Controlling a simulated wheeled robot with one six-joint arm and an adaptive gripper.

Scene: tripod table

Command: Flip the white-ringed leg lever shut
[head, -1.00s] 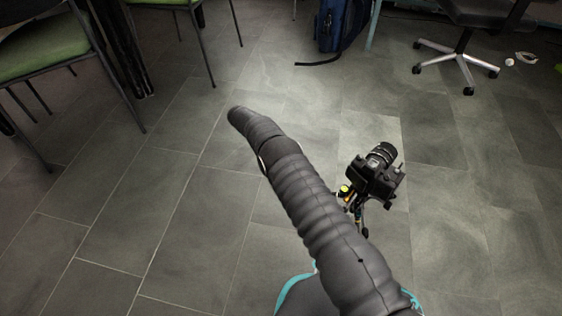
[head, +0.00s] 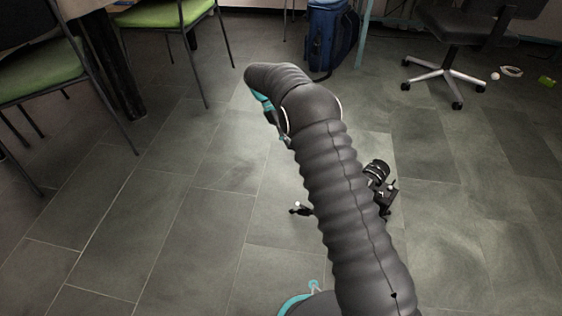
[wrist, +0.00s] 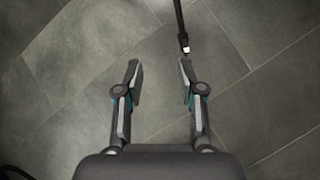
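A dark tripod leg (wrist: 179,22) comes in from the top edge of the wrist view and ends in a small white band or tip (wrist: 186,50). My gripper (wrist: 160,65) is open and empty, its right fingertip just below that white part; whether they touch I cannot tell. In the head view a black camera (head: 377,171) stands on the tripod, partly behind my arm. A dark leg end with a small white spot (head: 298,205) shows left of my arm. The lever itself is too small to make out. My fingers are mostly hidden there.
Grey tiled floor (head: 205,235) is clear around the tripod. Green-seated chairs (head: 40,82) stand at the left. A blue bag (head: 330,40) is at the back, and an office chair (head: 455,40) stands at the back right.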

